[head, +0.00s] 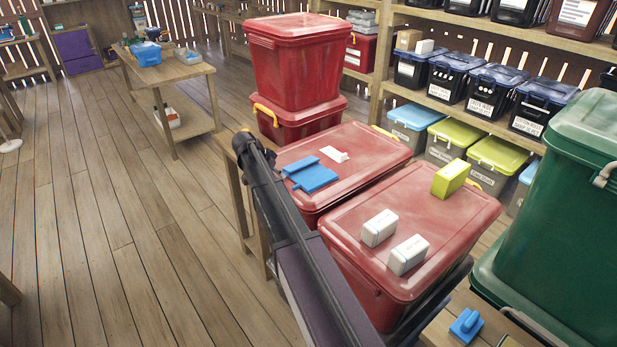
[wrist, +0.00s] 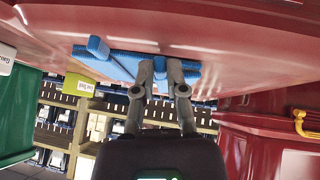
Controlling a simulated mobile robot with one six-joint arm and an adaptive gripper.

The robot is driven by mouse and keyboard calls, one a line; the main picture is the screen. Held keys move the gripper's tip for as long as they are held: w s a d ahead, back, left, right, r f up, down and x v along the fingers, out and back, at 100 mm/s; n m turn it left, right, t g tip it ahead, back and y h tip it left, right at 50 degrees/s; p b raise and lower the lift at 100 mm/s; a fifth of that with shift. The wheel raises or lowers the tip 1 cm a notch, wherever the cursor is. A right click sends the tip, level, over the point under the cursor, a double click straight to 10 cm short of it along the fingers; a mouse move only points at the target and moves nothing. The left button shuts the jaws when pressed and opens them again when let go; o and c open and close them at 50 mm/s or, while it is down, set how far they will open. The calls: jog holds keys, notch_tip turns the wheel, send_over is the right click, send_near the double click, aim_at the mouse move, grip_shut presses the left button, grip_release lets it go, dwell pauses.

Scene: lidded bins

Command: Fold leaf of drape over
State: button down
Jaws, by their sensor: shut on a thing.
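The blue drape (head: 312,177) lies on the red lid (head: 365,150) of the far bin in the head view, with a narrow strip at its left beside a wider flat part. It also shows in the wrist view (wrist: 118,62), against the red lid across the top. My gripper (wrist: 161,66) is shut on the blue drape at its near edge, the fingers close together with blue on both sides. The exact part between the fingertips is hidden. In the head view my dark arm stands left of the bins, and I cannot make out the gripper.
The nearer red lid (head: 440,215) carries two white boxes (head: 379,228) and a yellow-green box (head: 451,178). Stacked red bins (head: 297,65) stand behind, a large green bin (head: 570,200) at right. Open floor lies left.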

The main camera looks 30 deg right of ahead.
dwell(0.3)
jog(key=shift+w+r+n+g, duration=0.25)
jog(key=shift+w+n+g, duration=0.1)
jog(key=shift+g, duration=0.25)
jog(key=shift+s+r, duration=0.1)
jog(key=shift+g, duration=0.3)
jog(key=shift+w+a+r+n+g+h, duration=0.15)
jog(key=shift+w+n+g+h, duration=0.1)
jog(key=shift+w+g+h, duration=0.2)
jog(key=shift+s+r+g+b, duration=0.15)
jog(key=shift+g+b, duration=0.1)
jog(key=shift+b, duration=0.05)
